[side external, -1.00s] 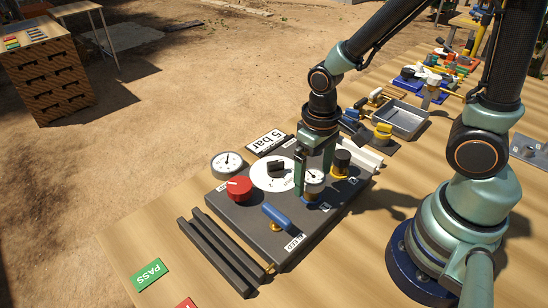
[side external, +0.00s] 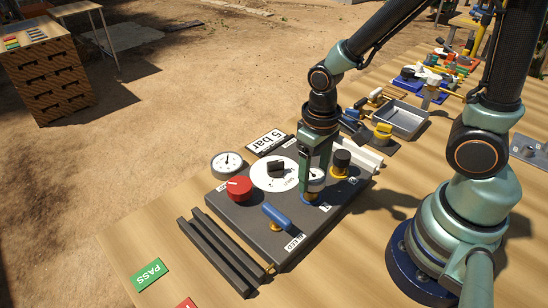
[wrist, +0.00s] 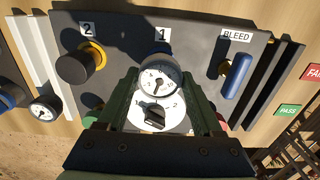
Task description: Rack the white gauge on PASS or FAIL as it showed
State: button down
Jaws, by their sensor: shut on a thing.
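The white gauge (wrist: 158,80) has a round white face with a dark needle and sits at the port marked 1 on the dark panel (side external: 250,220). My gripper (wrist: 158,74) is shut on it, one green finger on each side. In the side view the gauge (side external: 317,180) is partly hidden behind a finger of my gripper (side external: 311,188). The green PASS label (side external: 149,275) lies on the table at the near left, and it also shows in the wrist view (wrist: 288,110). The red FAIL label (wrist: 313,72) is cut off at the picture edge.
The panel carries a red knob (side external: 239,188), a blue bleed handle (side external: 276,216), a black selector on a white disc (side external: 262,177) and a black knob at port 2 (side external: 342,160). Another gauge (side external: 228,162) stands behind. Dark rails (side external: 222,250) lie between panel and PASS label.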

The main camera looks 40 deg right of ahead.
aim_at(313, 176)
jog(key=shift+r, duration=0.55)
jog(key=shift+r, duration=2.6)
jog(key=c, duration=1)
grip_release()
grip_shut()
jog(key=shift+w, duration=0.1)
